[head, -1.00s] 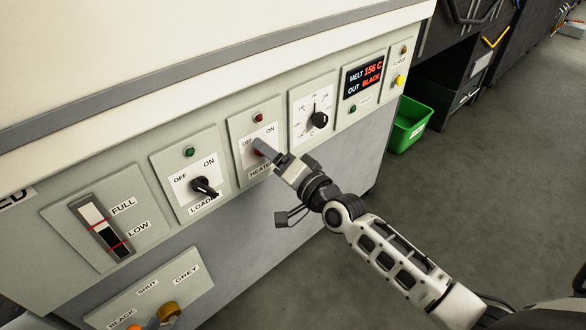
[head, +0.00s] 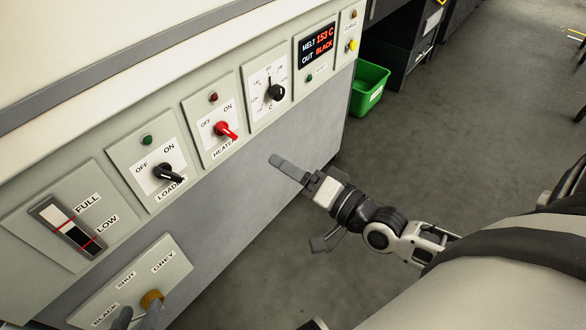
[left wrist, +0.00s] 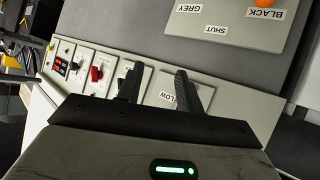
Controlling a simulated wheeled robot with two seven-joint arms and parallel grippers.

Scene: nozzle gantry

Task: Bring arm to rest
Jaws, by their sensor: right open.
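My right gripper (head: 288,172) hangs in free air in front of the lower cabinet face, apart from the panel. It is open and holds nothing; its fingers overlap from this angle. My left gripper (head: 136,318) shows only by its fingertips at the bottom edge of the head view, near a brass knob (head: 152,299). In the left wrist view its two fingers (left wrist: 157,88) are apart with nothing between them.
A green bin (head: 370,88) stands on the floor beyond the cabinet.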

